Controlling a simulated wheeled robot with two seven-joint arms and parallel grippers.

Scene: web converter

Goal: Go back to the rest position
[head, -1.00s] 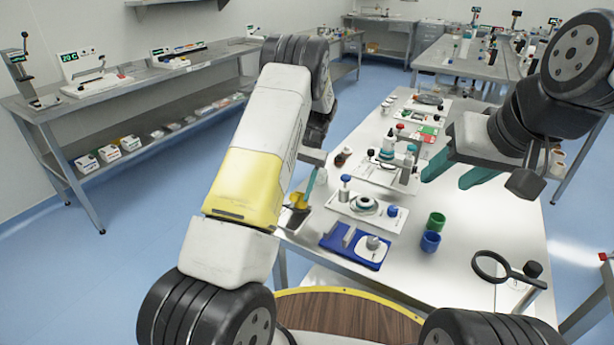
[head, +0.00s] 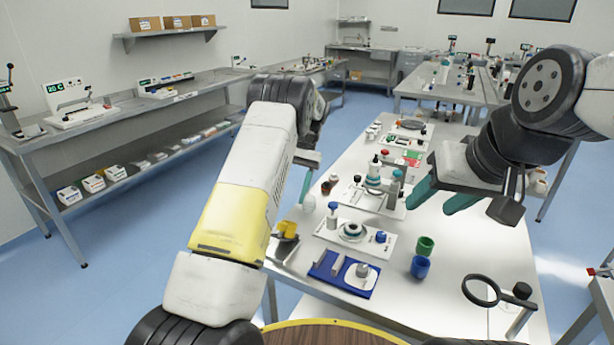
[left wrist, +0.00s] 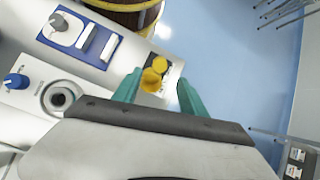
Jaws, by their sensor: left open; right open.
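My left arm reaches forward over the left edge of the white table. Its gripper is mostly hidden behind the arm in the head view, where one teal finger (head: 307,184) shows. In the left wrist view my left gripper (left wrist: 158,92) has its teal fingers spread, with nothing held between them. Yellow pieces (left wrist: 153,76) on a dark holder lie below and beyond these fingers. My right gripper (head: 440,198) is open and empty, above the right side of the table.
The white table (head: 455,240) carries a blue tray (head: 343,273), green (head: 425,246) and blue (head: 420,267) cups, and a magnifier ring (head: 481,291). A long grey bench (head: 130,108) stands along the left wall. Blue floor lies open between them.

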